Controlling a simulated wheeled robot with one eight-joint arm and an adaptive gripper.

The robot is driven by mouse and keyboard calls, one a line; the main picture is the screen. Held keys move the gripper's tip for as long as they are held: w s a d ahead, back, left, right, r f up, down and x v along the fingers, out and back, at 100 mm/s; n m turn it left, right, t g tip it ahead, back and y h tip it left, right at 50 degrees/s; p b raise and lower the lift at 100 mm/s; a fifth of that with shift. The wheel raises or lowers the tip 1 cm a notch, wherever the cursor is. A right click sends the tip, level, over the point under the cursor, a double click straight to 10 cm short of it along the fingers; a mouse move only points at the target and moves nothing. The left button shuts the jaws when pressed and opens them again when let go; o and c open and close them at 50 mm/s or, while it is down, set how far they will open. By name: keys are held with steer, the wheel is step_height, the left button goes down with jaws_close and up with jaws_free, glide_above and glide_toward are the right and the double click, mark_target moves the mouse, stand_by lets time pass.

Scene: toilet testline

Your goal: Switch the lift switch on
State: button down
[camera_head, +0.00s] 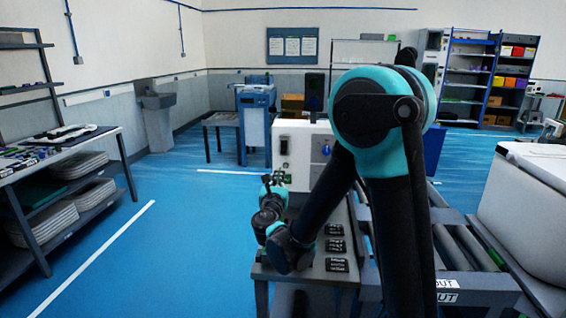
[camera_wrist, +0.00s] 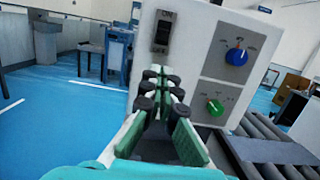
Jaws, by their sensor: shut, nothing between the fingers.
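The lift switch (camera_wrist: 162,32) is a black rocker on a grey plate, marked ON above and OFF below, on the front of a white control box (camera_wrist: 185,18). Which way the rocker is tipped I cannot tell. In the head view the switch (camera_head: 284,145) is small, on the left of the box front (camera_head: 305,150). My gripper (camera_wrist: 161,76) is shut and empty, its fingertips close together and pointing at the box just below the switch. Whether they touch the box I cannot tell. In the head view my gripper (camera_head: 275,180) is in front of the box's lower left.
A blue knob (camera_wrist: 236,56) and a green knob (camera_wrist: 215,107) sit right of the switch. A roller conveyor (camera_head: 465,245) runs at the right, beside a large white unit (camera_head: 530,190). Black labelled blocks (camera_head: 336,264) lie on the bench below my arm. Blue floor (camera_head: 180,220) is clear at left.

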mark_target(283, 152)
steer(key=w, duration=0.3)
steer(key=w+r, duration=0.1)
steer(key=w, duration=0.6)
steer(key=shift+d+r, duration=0.2)
steer(key=shift+r, duration=0.05)
steer(key=shift+s+r+g, duration=0.3)
steer(key=shift+g, duration=0.4)
steer(key=r+g, duration=0.1)
steer(key=g, duration=0.1)
steer(key=r+g, duration=0.1)
steer(key=g, duration=0.1)
steer(key=s+g, duration=0.1)
steer(key=g, duration=0.1)
steer(key=shift+r, duration=0.5)
steer(key=shift+w+r, duration=0.1)
steer(key=shift+r, duration=0.55)
